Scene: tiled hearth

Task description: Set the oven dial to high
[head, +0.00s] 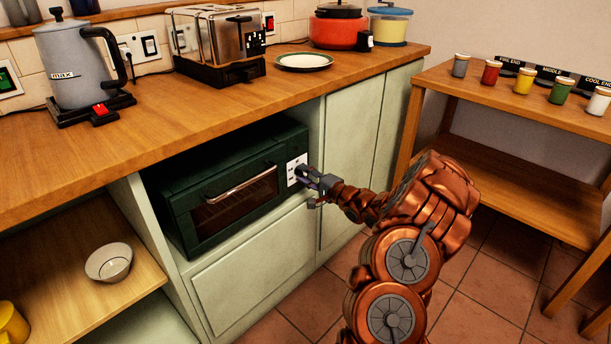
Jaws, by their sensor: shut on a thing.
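The dark green oven (225,185) sits in the cabinet recess under the wooden counter, its door with the metal handle closed. Its white control panel (292,178) is at the right end of its front. My gripper (306,180) is at this panel, reaching in from the right, shut on the oven dial. The dial is mostly hidden behind the fingers, so its setting cannot be read.
The counter (150,120) overhangs the oven, with a kettle (75,65), toaster (215,40), plate (304,61) and red pot (338,30) on it. A bowl (108,263) stands on the left shelf. A side table (480,95) with several jars stands at right.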

